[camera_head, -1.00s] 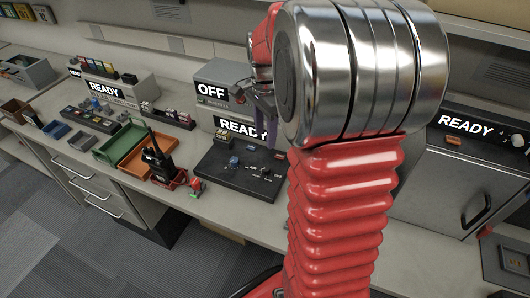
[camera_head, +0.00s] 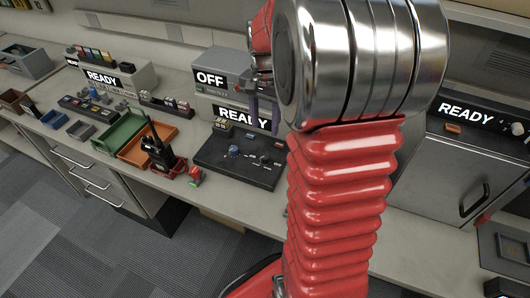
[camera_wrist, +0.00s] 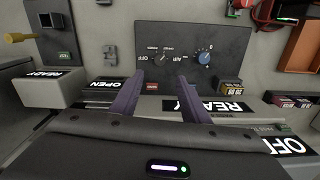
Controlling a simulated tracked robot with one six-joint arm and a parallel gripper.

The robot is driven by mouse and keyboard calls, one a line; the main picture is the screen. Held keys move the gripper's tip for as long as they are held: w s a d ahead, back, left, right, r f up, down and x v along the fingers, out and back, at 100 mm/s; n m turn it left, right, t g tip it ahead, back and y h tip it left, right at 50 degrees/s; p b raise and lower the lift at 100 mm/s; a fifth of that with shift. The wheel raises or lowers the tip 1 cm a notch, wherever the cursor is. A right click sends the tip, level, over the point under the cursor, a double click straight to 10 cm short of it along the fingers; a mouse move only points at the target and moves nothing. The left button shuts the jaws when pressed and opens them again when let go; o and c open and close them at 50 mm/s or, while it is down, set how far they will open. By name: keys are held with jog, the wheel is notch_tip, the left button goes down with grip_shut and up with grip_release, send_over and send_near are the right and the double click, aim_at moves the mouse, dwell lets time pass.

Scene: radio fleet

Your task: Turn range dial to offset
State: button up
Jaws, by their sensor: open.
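A dark control panel (camera_head: 222,172) lies on the bench, left of my arm in the head view. It carries a blue round dial (camera_head: 234,152) and a small pale selector (camera_head: 264,162) beside it. In the wrist view, which looks upside down, the blue dial (camera_wrist: 205,57) has a ring of marks. The selector (camera_wrist: 163,58) has small labels around it, OFF among them; the rest are too small to read surely. My gripper (camera_wrist: 158,85) is open, its purple fingers apart and empty, pointing toward the panel. In the head view my arm hides most of the gripper.
A grey box marked OFF (camera_head: 222,68) stands behind the panel. A cabinet (camera_head: 440,160) is at right.

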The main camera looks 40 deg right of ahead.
aim_at(265, 156)
notch_tip(265, 156, down, 13)
jog(key=shift+f, duration=0.1)
dwell(0.5)
jog(key=shift+c, duration=0.3)
jog(key=c, duration=1)
jog(key=shift+n, duration=1)
jog(key=o, duration=1.1)
jog(key=shift+c, duration=0.2)
